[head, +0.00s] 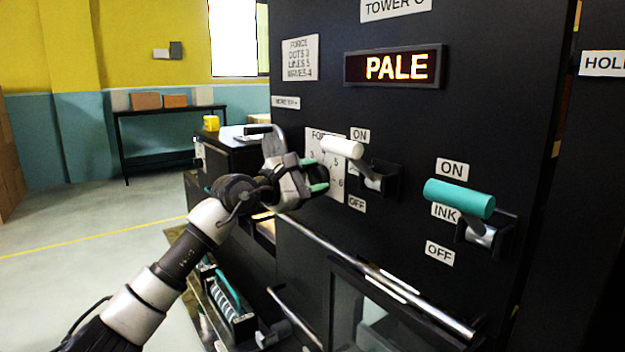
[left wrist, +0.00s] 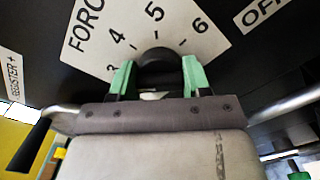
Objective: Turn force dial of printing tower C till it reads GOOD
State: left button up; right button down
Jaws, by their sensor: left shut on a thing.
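Printing tower C (head: 480,90) is a black panel, its name sign cut off at the top edge. Its lit display (head: 395,67) reads PALE. My left gripper (head: 316,174) is at the panel and shut on the force dial, which the fingers mostly hide in the head view. In the left wrist view the dark round dial (left wrist: 157,63) sits between the green fingertips. Its white scale plate (left wrist: 134,30) shows 3, 4, 5 and 6. I cannot tell which number the dial points to. My right gripper is not in view.
A white-handled lever (head: 342,147) and a teal-handled ink lever (head: 460,198) stick out right of the dial, each with ON and OFF labels. A notice (head: 299,59) lists force for dots, lines and waves. A metal rail (head: 370,272) runs below. Open floor lies left.

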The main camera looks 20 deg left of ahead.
pick_arm(q)
jog(key=o, duration=0.9)
jog(key=b+v, duration=0.3)
jog(key=v, duration=0.8)
jog(key=shift+b, duration=0.35)
jog(key=shift+w+f, duration=0.15)
